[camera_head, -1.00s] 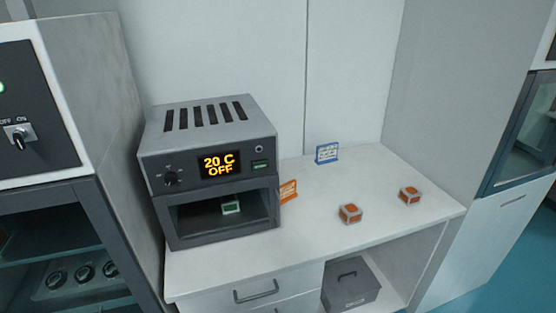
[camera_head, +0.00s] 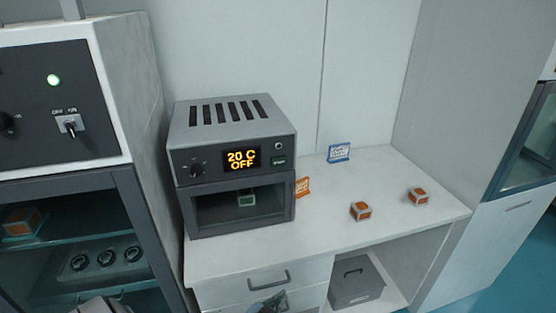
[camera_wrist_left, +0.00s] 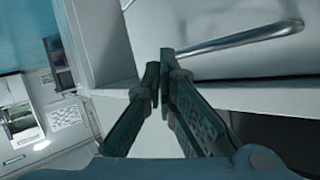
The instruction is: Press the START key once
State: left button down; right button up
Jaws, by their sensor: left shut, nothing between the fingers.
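The grey oven unit (camera_head: 236,117) stands on the white bench, and its amber display (camera_head: 241,159) reads 20 C OFF. A small dark green key (camera_head: 278,161) is right of the display. Its lettering is too small to read, so I cannot confirm it is START. A small round part (camera_head: 278,146) is above it, and a dial (camera_head: 196,170) is left of the display. My left gripper (camera_head: 274,298) shows at the bottom edge, in front of the bench drawer, well below the key. In the left wrist view its fingers (camera_wrist_left: 164,62) are shut and empty. My right gripper is out of view.
The drawer handle (camera_head: 269,281) is close to my left gripper and also shows in the left wrist view (camera_wrist_left: 245,40). A switch panel (camera_head: 50,105) stands left.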

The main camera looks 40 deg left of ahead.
aim_at(279, 162)
pick_arm(q)
jog(key=w+a+r+t+y, duration=0.1)
jog(key=w+r+t, duration=0.2)
jog(key=r, duration=0.8)
jog(key=w+a+r+n+t+y+p, duration=0.1)
jog(key=w+a+r+t+y, duration=0.1)
jog(key=r, duration=1)
jog(key=w+a+r+n+t+y, duration=0.1)
jog(key=w+r+t, duration=0.3)
jog(key=r, duration=0.7)
jog(key=shift+w+a+r+y+p, duration=0.25)
jog(key=shift+w+a+y+p, duration=0.15)
jog(key=shift+y, duration=0.3)
jog(key=shift+a, duration=0.1)
jog(key=w+a+b, duration=0.5)
jog(key=a+b, duration=0.1)
jog(key=a, duration=0.1)
